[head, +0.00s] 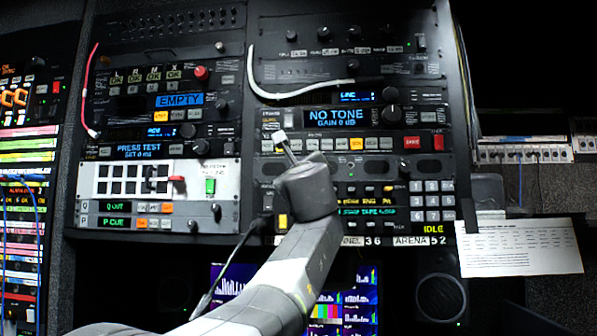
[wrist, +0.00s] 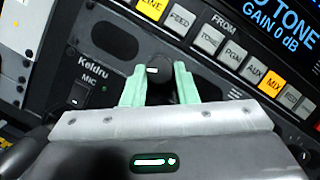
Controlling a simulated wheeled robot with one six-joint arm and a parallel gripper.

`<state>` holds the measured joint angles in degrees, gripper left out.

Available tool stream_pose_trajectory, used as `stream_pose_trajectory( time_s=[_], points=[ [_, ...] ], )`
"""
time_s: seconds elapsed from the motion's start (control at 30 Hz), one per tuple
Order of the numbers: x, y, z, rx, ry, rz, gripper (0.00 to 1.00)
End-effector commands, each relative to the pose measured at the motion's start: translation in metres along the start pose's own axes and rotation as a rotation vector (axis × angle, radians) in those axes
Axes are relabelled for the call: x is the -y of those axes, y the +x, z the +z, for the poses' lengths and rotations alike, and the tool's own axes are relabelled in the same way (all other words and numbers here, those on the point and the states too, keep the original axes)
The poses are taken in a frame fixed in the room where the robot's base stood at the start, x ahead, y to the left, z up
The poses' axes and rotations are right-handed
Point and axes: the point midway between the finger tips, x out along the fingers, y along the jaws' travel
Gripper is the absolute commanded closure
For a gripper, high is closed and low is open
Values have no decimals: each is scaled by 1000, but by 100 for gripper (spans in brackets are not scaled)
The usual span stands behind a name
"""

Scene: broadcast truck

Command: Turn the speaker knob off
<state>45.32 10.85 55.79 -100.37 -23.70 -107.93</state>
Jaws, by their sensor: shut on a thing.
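A dark round knob (wrist: 159,88) with a short white mark is on the black panel in the wrist view. The white mark lies nearly level in the picture, toward the knob's left. My gripper (wrist: 158,72) has its two pale green fingers on either side of the knob and is shut on it. No label naming this knob is readable, so I cannot tell from lettering that it is the speaker knob. In the head view my gripper (head: 284,143) reaches the panel at the middle of the rack and hides the knob.
A MIC switch (wrist: 79,95) is left of the knob. A row of buttons with a lit MIX button (wrist: 271,84) runs to the right, below the NO TONE display (head: 336,117). A white cable (head: 300,93) hangs above, and a paper sheet (head: 520,248) is at right.

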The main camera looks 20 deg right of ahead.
Motion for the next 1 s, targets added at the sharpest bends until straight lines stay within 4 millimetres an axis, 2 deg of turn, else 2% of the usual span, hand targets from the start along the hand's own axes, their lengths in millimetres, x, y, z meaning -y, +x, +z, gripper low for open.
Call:
stream_pose_trajectory(
  time_s=[0.4, 1.0],
  points=[
    [3, 0, -1, 6, -273, 101, 97],
    [3, 0, 0, 10, -363, 134, 97]
  ],
)
